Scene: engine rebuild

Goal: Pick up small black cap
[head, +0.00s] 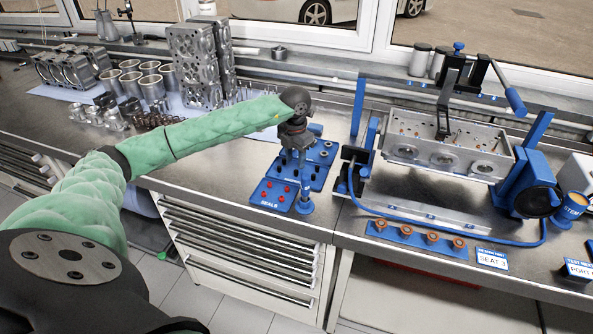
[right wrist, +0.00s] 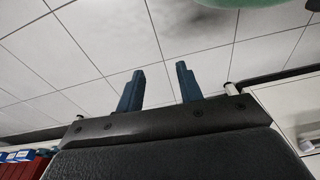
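My left gripper (head: 300,150) points down over the blue board labelled SEALS (head: 262,203), hiding part of it. Whether its fingers are apart or shut on something is too small to tell. The board carries several small red pieces (head: 277,191) at its front and small dark round pieces at its back right (head: 324,153). I cannot tell for sure which piece is the small black cap; it may be hidden by the gripper. My right gripper (right wrist: 160,82) shows in the right wrist view with its two blue fingers apart and nothing between them.
A cylinder head (head: 450,150) sits in a blue-armed fixture to the right. A blue strip with several copper rings (head: 415,236) lies before it. A blue post (head: 305,204) stands beside the board. Engine blocks and cylinders (head: 130,80) crowd the back left. The front left counter is clear.

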